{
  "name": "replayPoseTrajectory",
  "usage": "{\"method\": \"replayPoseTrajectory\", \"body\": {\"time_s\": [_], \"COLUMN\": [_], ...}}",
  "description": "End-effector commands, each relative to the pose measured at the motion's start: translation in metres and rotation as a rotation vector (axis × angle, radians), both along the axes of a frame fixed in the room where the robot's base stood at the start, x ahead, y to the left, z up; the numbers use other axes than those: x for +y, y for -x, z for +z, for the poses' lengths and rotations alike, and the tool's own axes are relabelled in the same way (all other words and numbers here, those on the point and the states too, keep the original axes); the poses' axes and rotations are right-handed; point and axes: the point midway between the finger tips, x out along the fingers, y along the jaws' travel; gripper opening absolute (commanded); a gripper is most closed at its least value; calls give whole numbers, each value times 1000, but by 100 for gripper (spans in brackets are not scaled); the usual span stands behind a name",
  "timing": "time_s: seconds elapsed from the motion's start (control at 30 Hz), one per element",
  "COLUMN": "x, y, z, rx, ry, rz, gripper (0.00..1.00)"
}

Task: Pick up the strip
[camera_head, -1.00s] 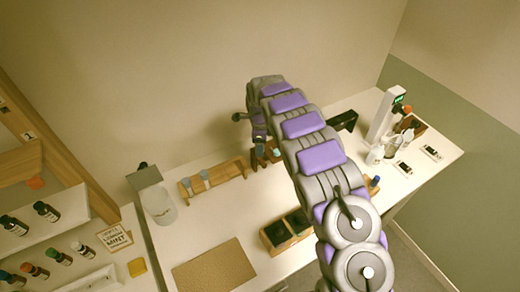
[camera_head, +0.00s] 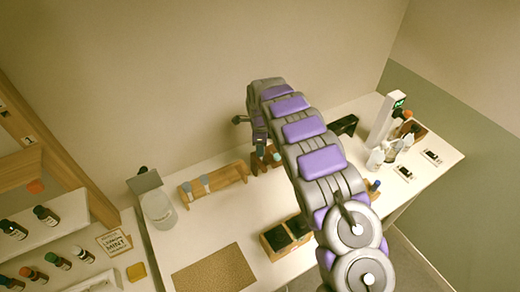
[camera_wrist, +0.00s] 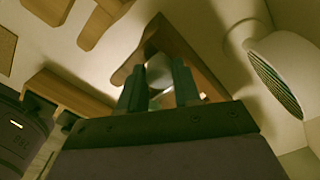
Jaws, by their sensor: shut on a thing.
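In the wrist view, my gripper (camera_wrist: 159,88) has its two dark fingers on either side of a small pale piece (camera_wrist: 160,72), most likely the strip. The piece is blurred and partly hidden, so its full shape does not show. Wooden stand parts (camera_wrist: 188,48) lie just beyond the fingertips; I cannot tell whether the piece touches them. In the head view, my arm reaches to the back of the white table, and its end hangs over a small wooden stand (camera_head: 257,166) there. The fingers and the strip are not clear in that view.
A wooden rack (camera_head: 213,182) with small grey-capped bottles stands left of the arm. A clear jar (camera_head: 158,209), a brown mat (camera_head: 214,272) and a divided wooden box (camera_head: 287,237) are nearby. A white device (camera_head: 383,120) and bottles crowd the right end. The wall is close behind.

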Motion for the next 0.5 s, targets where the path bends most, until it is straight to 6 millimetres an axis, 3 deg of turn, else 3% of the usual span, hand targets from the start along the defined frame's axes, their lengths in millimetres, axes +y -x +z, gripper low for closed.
{"method": "replayPoseTrajectory", "body": {"time_s": [0.17, 0.5], "x": [1, 2], "y": [0, -1], "z": [23, 89], "rx": [-1, -7], "ry": [0, -3], "rz": [2, 2], "gripper": [13, 13]}}
